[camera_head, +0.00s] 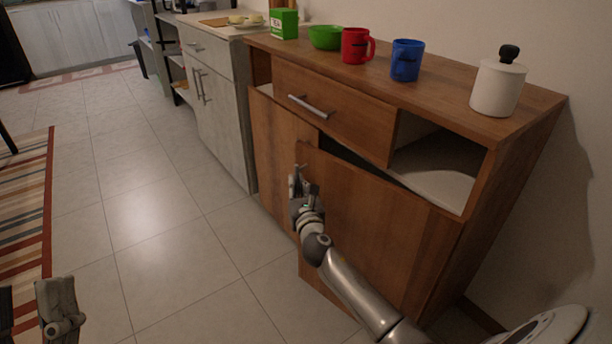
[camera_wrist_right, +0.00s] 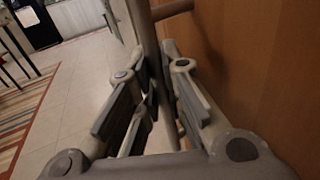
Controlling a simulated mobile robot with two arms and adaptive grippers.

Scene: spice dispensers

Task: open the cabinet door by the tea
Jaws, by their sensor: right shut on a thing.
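A green tea box (camera_head: 284,23) stands at the far left end of the wooden cabinet's top (camera_head: 440,90). The cabinet's right wooden door (camera_head: 375,225) stands slightly ajar, with a dark gap along its top edge. The left wooden door (camera_head: 275,140) looks closed. My right gripper (camera_head: 299,188) is at the ajar door's free edge, shut on its handle. The handle (camera_wrist_right: 150,45) shows in the right wrist view as an upright metal bar between the fingers, beside the door face. My left gripper (camera_head: 25,315) is at the lower left, fingers apart, empty, away from the cabinet.
A green bowl (camera_head: 325,38), red mug (camera_head: 356,46), blue mug (camera_head: 406,60) and white lidded jar (camera_head: 498,85) stand on top. A drawer (camera_head: 330,108) sits above the doors. A grey cabinet (camera_head: 215,100) adjoins at left. The tiled floor (camera_head: 150,220) in front is clear.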

